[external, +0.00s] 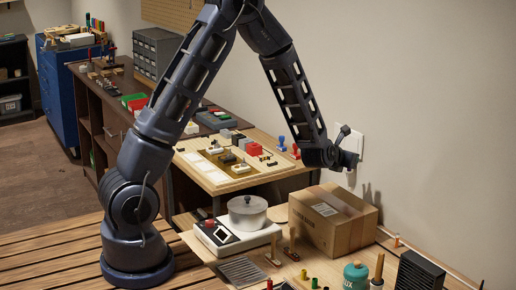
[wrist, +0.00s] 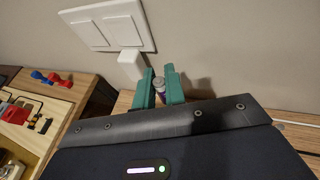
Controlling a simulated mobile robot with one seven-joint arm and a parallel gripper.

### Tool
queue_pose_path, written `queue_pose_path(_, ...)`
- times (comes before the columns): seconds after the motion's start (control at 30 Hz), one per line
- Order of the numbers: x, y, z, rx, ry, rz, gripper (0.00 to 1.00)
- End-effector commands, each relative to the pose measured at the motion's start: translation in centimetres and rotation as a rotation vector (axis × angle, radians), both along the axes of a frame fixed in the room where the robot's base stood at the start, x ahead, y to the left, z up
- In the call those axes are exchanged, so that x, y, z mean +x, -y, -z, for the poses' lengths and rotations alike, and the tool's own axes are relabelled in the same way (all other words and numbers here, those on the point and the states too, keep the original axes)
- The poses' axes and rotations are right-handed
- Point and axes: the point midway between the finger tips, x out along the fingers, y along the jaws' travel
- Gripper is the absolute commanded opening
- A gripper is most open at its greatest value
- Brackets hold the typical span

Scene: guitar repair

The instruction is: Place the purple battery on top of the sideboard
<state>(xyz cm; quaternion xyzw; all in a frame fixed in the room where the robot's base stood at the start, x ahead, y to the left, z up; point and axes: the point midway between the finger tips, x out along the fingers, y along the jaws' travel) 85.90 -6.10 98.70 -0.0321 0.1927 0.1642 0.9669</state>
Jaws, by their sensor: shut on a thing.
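My gripper (wrist: 166,88) has teal fingers, shut on a small cylinder between them with a grey end and a hint of purple. This looks like the purple battery (wrist: 171,82); most of it is hidden by the fingers. In the external view my gripper (external: 350,159) is by the wall at the right, above a cardboard box, and the battery cannot be made out there. The sideboard (external: 112,130) appears to be the long dark brown cabinet at the back left, well away from my gripper, with trays and small parts on its top.
A cardboard box (external: 345,222) and a scale with a round pot (external: 247,214) stand on the bench below my arm. A parts table (external: 215,180) lies between there and the sideboard. A wall switch and socket plate (wrist: 105,24) is close to my gripper. A drawer organiser (external: 158,52) stands behind.

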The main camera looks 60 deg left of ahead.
Motion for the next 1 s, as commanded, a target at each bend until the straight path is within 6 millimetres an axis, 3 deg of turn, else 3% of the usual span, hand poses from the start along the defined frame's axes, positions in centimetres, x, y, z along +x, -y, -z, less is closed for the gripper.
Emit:
queue_pose_path(0.23,1.2,-9.6,-1.2,-0.001,0.003,-0.176,0.0)
queue_pose_path(0.47,0.9,-19.7,-2.4,0.0,0.002,-0.356,0.0)
queue_pose_path(0.77,-1.6,-32.6,-4.0,0.0,0.003,-0.586,0.0)
queue_pose_path(1.0,-5.1,-42.4,-5.3,0.002,0.001,-0.763,0.0)
